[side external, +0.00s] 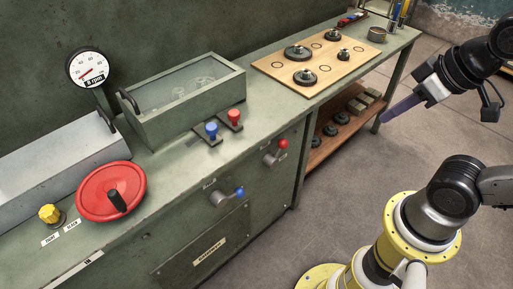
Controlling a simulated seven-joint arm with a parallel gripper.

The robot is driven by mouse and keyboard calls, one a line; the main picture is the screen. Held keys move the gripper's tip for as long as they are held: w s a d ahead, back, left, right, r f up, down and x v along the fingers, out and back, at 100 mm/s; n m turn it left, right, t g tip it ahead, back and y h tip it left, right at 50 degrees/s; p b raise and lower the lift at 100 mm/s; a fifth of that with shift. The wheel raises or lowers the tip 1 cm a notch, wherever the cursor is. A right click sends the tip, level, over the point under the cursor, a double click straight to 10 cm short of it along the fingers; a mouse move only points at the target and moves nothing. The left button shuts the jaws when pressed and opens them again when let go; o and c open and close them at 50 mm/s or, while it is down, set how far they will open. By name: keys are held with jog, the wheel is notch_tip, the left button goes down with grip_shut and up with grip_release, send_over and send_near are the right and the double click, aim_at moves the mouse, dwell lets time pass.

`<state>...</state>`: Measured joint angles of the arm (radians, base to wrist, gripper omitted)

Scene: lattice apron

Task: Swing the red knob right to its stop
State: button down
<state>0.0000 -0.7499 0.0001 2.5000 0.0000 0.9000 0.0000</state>
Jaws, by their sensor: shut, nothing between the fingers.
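A red ball knob (283,144) sits on the end of a short lever on the green cabinet's front face. The lever points up and right from its round metal hub (269,158). A second red knob (235,116) stands upright on a slotted plate on the bench top. My gripper (386,117) is at the upper right, in the air over the floor. Its purple fingers are shut and empty, pointing down and left. It is well apart from both red knobs.
A blue ball lever (239,191) is lower left of the red one, and a blue knob (211,130) stands beside the upright red knob. A red handwheel (111,191), glass-lidded box (185,95) and board with weights (318,62) occupy the bench.

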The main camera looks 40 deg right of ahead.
jog(key=c, duration=1.2)
grip_release()
jog(key=shift+s, duration=0.1)
jog(key=o, duration=0.8)
jog(key=w+r, duration=0.1)
jog(key=r, duration=0.1)
jog(key=r+n, duration=0.1)
jog(key=r, duration=0.1)
jog(key=w+r+n, duration=0.1)
jog(key=shift+w+r, duration=0.35)
jog(key=shift+r, duration=0.05)
jog(key=shift+c, duration=0.2)
jog(key=shift+o, duration=0.3)
jog(key=w+r+n, duration=0.2)
jog(key=w+r, duration=0.2)
jog(key=shift+w+a+r, duration=0.15)
jog(key=shift+w+r, duration=0.05)
jog(key=shift+w, duration=0.1)
jog(key=w+r+n, duration=0.1)
jog(key=w+r, duration=0.2)
jog(key=w, duration=0.3)
jog(key=n+g, duration=0.4)
jog(key=g, duration=0.2)
send_over(234, 112)
notch_tip(234, 112, down, 21)
notch_tip(234, 112, down, 14)
